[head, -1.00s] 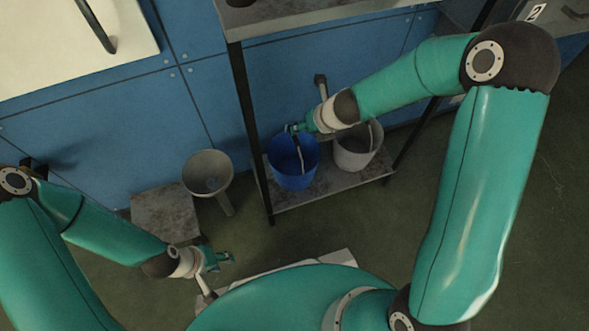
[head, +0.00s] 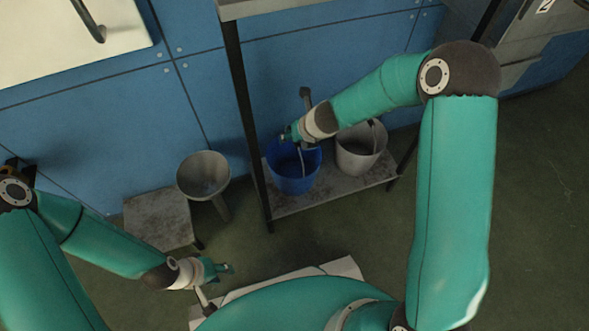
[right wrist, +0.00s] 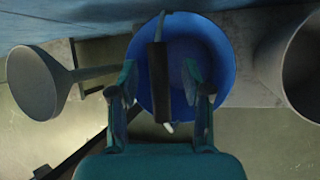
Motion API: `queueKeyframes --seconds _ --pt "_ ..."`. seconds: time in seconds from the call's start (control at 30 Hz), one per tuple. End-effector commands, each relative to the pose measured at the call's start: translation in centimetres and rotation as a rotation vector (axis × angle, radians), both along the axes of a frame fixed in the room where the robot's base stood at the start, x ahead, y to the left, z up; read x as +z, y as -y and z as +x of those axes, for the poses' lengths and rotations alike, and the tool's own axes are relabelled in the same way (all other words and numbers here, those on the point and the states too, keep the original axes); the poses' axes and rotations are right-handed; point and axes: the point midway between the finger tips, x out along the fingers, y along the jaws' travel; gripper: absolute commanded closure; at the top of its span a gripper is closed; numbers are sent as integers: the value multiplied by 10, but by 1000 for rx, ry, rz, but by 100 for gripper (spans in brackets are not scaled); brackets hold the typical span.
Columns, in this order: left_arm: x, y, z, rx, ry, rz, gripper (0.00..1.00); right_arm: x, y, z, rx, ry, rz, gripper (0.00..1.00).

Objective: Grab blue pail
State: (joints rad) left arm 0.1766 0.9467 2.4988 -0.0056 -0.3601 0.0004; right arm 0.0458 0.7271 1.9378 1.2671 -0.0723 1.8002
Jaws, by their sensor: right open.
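The blue pail (head: 294,180) stands on the low shelf of a rack, and it also shows in the right wrist view (right wrist: 222,50). Its wire handle crosses the opening and carries a dark grip (right wrist: 158,85). My right gripper (head: 286,134) is over the pail's far left rim. In the right wrist view my right gripper (right wrist: 160,82) is open, with the dark grip between its two fingers and a gap on each side. My left gripper (head: 226,268) is low at the left, well apart from the pail; its fingers are too small to tell.
A grey-white pail (head: 360,160) stands right of the blue pail on the shelf (head: 318,196). A rack post (head: 247,125) rises to the left. A grey funnel-shaped vessel (head: 203,174) is beside a low grey platform (head: 155,218). Blue panels stand behind.

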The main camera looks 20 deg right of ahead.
Motion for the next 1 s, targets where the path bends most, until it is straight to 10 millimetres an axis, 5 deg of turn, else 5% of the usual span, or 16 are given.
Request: queueKeyframes --seconds 0.07,0.33,1.0 --pt "0 0 0 0 0 0 60 0 0 0 0 0 0 55" --pt "0 0 0 0 0 0 60 0 1 0 0 0 0 100" --pt "6 0 0 0 0 0 60 8 1 0 -1 2 0 100"
